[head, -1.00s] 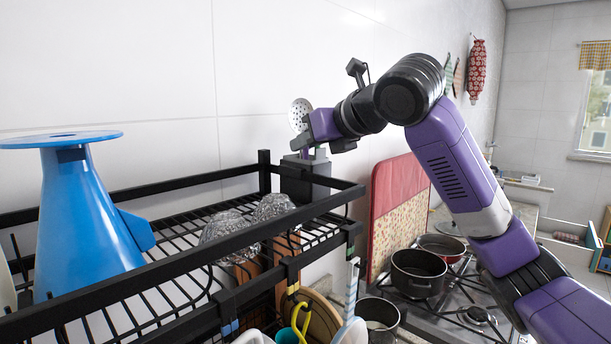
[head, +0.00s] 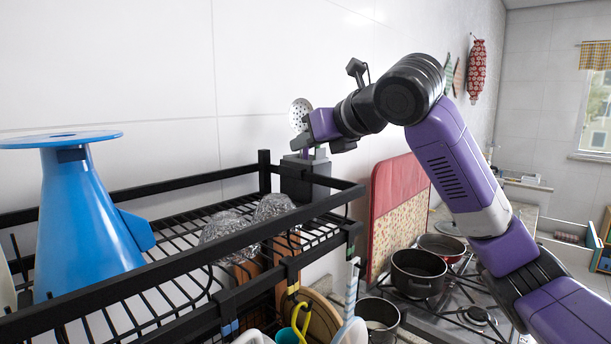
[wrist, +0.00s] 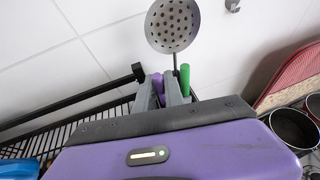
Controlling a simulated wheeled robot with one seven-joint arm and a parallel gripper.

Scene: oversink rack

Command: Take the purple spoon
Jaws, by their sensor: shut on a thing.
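The purple spoon (wrist: 158,86) shows in the wrist view only as a purple handle between my two grey fingers. Its lower part is hidden. My gripper (wrist: 159,92) is shut on this handle. In the head view my gripper (head: 306,154) points down at the top of a dark grey holder (head: 318,183) at the rack's far right corner. The spoon cannot be made out clearly there.
A perforated skimmer (wrist: 172,24) stands by my fingers, with a green handle (wrist: 185,80) to their right. Pots (head: 418,272) stand on the stove at right.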

